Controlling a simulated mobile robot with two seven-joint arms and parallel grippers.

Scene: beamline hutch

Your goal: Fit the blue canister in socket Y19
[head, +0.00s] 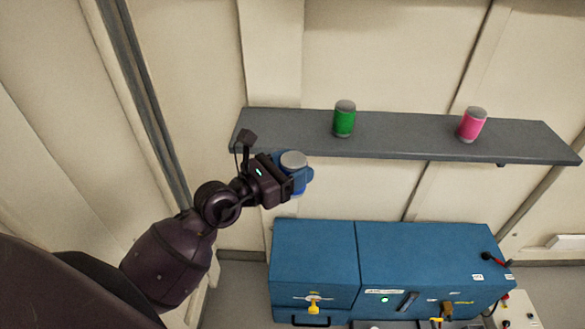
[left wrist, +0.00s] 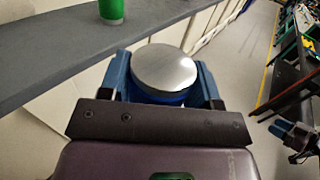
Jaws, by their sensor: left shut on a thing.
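The blue canister (head: 293,161) with a grey lid is between the fingers of my left gripper (head: 299,176). In the left wrist view my left gripper (left wrist: 165,85) is shut on the canister (left wrist: 166,70), whose round silver lid faces the camera, with a strip of blue body below it. In the head view the canister is in front of the left part of the grey shelf and above the blue cabinet. Its lower part is mostly hidden by the gripper. Socket Y19 cannot be made out in either view.
The grey shelf (head: 400,136) holds a green canister (head: 344,119) and a pink canister (head: 472,125). A white box (head: 517,310) with buttons is at the lower right.

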